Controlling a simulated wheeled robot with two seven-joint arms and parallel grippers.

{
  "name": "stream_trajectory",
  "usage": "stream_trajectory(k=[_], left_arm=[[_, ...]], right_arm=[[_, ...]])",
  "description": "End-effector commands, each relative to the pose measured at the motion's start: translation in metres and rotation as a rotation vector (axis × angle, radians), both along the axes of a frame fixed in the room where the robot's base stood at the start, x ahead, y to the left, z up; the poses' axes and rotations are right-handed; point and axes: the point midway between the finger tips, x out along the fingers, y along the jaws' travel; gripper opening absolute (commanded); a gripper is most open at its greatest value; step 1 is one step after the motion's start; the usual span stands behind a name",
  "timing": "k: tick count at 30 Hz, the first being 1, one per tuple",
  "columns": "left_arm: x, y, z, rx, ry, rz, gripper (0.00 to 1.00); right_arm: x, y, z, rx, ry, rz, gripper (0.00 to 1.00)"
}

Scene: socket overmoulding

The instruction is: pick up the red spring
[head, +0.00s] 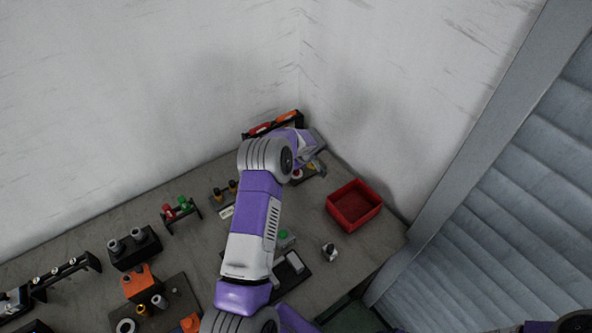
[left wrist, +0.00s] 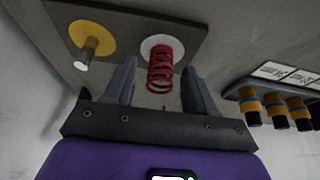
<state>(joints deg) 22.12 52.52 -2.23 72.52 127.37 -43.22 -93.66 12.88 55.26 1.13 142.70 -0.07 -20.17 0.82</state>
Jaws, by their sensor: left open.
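The red spring (left wrist: 160,76) stands on a white disc (left wrist: 150,44) on a grey plate (left wrist: 190,22), seen in the left wrist view. My left gripper (left wrist: 159,66) is open, with one finger on each side of the spring. Gaps show between the spring and both fingers. In the head view my left gripper (head: 317,166) is at the back of the table, over the small plate, and the arm hides much around it. The spring is too small there to make out clearly. My right gripper is not in view.
A yellow disc with a metal pin (left wrist: 88,50) is beside the spring on the plate. A rack of yellow-and-black parts (left wrist: 275,106) is to the right in the left wrist view. A red bin (head: 354,205) stands right of the gripper. Walls close off the back.

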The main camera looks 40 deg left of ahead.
Motion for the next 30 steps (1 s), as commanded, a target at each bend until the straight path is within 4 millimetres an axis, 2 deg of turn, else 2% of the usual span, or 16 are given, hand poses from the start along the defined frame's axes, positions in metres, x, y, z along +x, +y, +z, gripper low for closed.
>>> stream_trajectory(k=[1,11,20,23,30], left_arm=[[0.0,0.0,0.0,0.0,0.0,0.0,0.51],[0.0,0.0,0.0,0.0,0.0,0.0,0.0],[0.0,0.0,0.006,0.0,-0.001,0.001,0.0],[0.0,0.0,0.021,0.0,-0.003,0.001,0.0],[0.0,0.0,0.07,0.0,-0.003,0.001,0.0]], right_arm=[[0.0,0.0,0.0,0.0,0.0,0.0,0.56],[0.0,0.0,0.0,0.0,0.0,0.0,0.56],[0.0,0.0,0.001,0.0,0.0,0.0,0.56],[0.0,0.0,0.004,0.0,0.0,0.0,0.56],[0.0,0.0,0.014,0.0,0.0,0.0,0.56]])
